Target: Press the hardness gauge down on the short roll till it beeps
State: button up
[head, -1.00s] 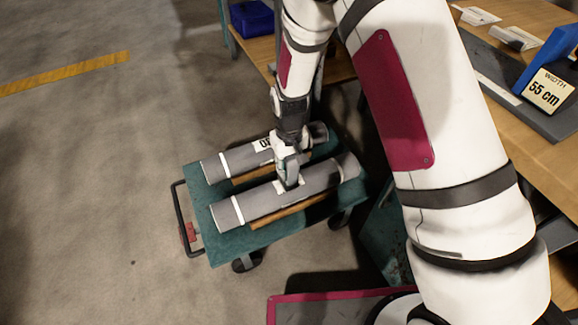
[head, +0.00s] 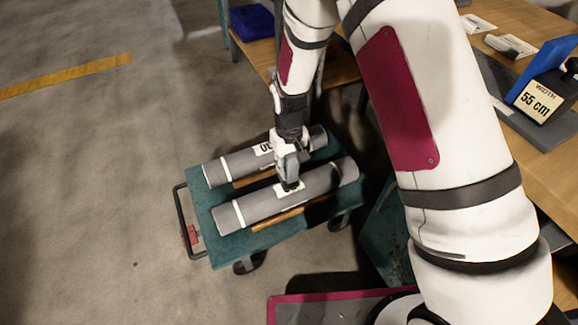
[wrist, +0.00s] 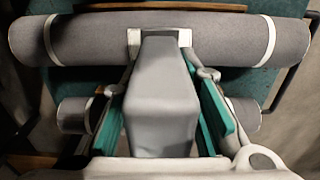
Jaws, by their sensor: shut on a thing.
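Two grey rolls lie side by side on a green cart (head: 232,250). My gripper (head: 287,160) is above the near roll (head: 253,205), shut on a grey block-shaped gauge (wrist: 160,95) between its teal finger pads. The gauge's dark lower end is at the white label (head: 299,186) midway along the near roll. I cannot tell whether it touches or presses. The far roll (head: 240,164) looks slightly shorter in the head view, but its distance makes this uncertain. In the wrist view the near roll (wrist: 90,40) runs across the top; the other (wrist: 245,113) is partly hidden below.
The cart has a black handle (head: 181,215) at its left. Wooden strips lie beside the rolls. At right, a wooden bench (head: 545,150) holds a blue stand with a "55 cm" sign (head: 540,98). A blue bin (head: 252,20) is at the back. The floor at left is clear.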

aim_at(289, 156)
jog(key=shift+r+p, duration=1.3)
jog(key=shift+r, duration=0.75)
